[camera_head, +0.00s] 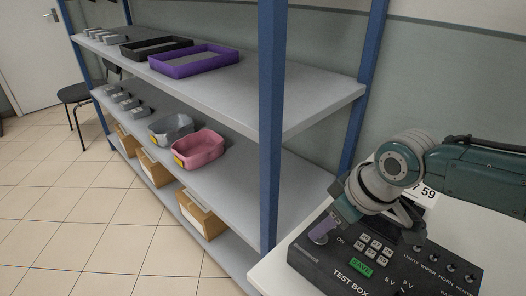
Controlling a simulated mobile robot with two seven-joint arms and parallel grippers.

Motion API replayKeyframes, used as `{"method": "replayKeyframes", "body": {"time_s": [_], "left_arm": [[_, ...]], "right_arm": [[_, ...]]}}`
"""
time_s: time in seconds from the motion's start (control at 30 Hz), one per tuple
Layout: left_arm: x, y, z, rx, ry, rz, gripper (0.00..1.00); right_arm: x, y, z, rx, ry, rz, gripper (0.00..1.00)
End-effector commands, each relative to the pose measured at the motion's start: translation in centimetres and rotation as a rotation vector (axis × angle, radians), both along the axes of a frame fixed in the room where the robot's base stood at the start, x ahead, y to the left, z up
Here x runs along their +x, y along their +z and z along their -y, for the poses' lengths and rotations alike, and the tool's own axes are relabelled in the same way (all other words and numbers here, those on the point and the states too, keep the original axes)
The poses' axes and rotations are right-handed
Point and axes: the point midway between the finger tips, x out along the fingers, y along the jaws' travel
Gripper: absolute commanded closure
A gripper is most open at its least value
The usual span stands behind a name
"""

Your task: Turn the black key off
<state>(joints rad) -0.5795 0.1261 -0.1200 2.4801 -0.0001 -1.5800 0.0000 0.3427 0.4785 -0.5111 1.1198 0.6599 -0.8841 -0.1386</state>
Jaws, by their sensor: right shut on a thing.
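A dark test box (352,276) lies on a white table at the lower right, with "TEST BOX" lettering, several small grey buttons, a green SAVE button and an ON mark. My right gripper (321,236) reaches down to the box's left upper corner, beside the ON mark. It is shut on the black key, which the fingers largely hide. I cannot tell the key's turn angle. My left gripper is not in view.
A blue-posted grey shelf (300,115) stands to the left of the table, its near post close to the box. It bears a purple tray (194,68), a black tray (150,54), a pink bin (200,152) and a grey bin (166,132).

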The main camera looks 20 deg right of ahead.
Motion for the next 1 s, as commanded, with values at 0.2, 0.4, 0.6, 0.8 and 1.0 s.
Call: {"method": "replayKeyframes", "body": {"time_s": [0.2, 0.4, 0.6, 0.8, 1.0], "left_arm": [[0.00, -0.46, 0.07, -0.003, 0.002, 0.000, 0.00], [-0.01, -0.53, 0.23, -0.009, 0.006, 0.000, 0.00], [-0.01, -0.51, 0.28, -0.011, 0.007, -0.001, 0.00], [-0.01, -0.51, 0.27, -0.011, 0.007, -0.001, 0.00], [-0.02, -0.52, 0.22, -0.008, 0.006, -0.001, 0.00]], "right_arm": [[0.00, -0.11, 0.10, -0.003, 0.072, 0.000, 1.00], [-0.03, -0.09, 0.10, -0.002, 0.096, -0.001, 1.00], [-0.05, -0.08, 0.10, -0.003, 0.099, -0.002, 1.00], [-0.05, -0.09, 0.10, -0.003, 0.097, -0.002, 0.57], [-0.03, -0.06, 0.08, -0.003, 0.097, -0.001, 0.34]]}}
